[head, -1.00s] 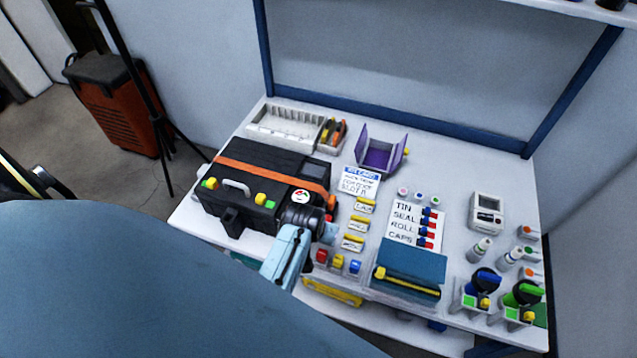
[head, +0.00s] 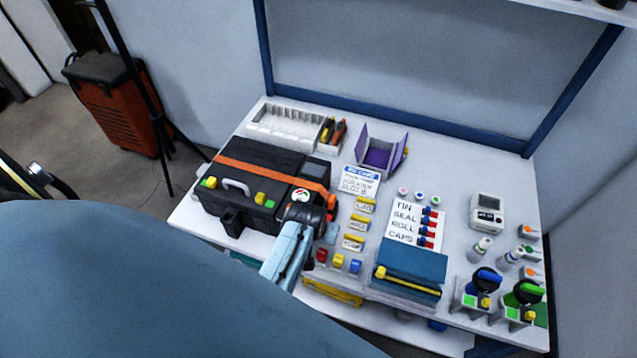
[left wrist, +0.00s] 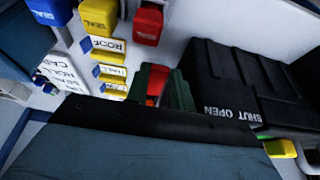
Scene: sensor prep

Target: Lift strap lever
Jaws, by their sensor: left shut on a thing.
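The black case (head: 255,180) stands at the left of the table with an orange strap (head: 265,172) across its lid. A red strap lever (head: 332,214) shows at the case's right end, partly hidden by my left gripper (head: 322,208). In the left wrist view, the gripper's dark green fingers (left wrist: 165,90) are shut on the red lever (left wrist: 155,88), beside the case (left wrist: 235,85), which carries the words SHUT and OPEN. Part of the lever and its base are hidden. My right gripper is not in view.
Yellow-topped labels (head: 358,222) stand close right of the gripper. Red, yellow and blue blocks (head: 338,261) sit at the front edge. A teal box (head: 410,265), a word card (head: 415,225) and a purple holder (head: 380,155) lie farther right and back.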

